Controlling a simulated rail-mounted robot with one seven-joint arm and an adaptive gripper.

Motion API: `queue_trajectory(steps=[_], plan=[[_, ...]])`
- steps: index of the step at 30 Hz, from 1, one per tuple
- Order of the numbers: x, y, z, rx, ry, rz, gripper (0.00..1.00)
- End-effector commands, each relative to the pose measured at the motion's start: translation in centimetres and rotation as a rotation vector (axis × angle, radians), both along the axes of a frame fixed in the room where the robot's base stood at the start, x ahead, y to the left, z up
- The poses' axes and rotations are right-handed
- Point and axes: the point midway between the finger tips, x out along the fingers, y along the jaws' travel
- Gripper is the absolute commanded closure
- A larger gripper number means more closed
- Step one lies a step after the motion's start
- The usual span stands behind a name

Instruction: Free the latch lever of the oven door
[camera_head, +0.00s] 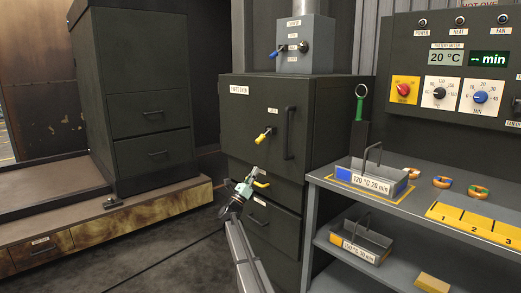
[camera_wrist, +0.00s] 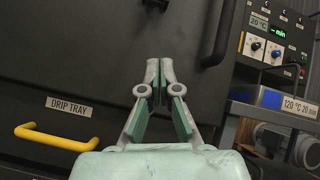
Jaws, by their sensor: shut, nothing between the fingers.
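The oven (camera_head: 305,105) is a dark cabinet with a closed door. Its latch lever (camera_head: 265,134) has a yellow grip and sits low on the left half of the door. A black vertical door handle (camera_head: 289,132) is to its right and also shows in the wrist view (camera_wrist: 221,38). My gripper (camera_head: 252,173) is below the lever, apart from it, near the yellow drip tray handle (camera_head: 261,184). In the wrist view my gripper's fingers (camera_wrist: 159,72) are shut and empty, pointing up the door. A small dark part shows at the top edge; I cannot tell whether it belongs to the latch.
The yellow drip tray handle (camera_wrist: 55,138) is left of my gripper in the wrist view. A grey shelf unit (camera_head: 400,200) with labelled trays stands right of the oven, below a control panel (camera_head: 455,70). A lever box (camera_head: 305,45) is on top.

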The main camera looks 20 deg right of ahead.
Motion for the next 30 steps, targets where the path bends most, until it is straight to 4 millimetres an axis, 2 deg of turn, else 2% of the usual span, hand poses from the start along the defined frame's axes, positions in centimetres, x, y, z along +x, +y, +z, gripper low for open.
queue_trajectory(steps=[8, 14, 29, 30], plan=[[0.1, 0.0, 0.0, 0.000, 0.003, 0.000, 1.00], [0.5, -0.9, 0.8, -0.001, 0.003, -0.001, 1.00], [3.4, -7.1, 6.7, -0.001, 0.004, -0.003, 1.00], [3.4, -6.4, 7.3, -0.002, 0.003, 0.001, 1.00]])
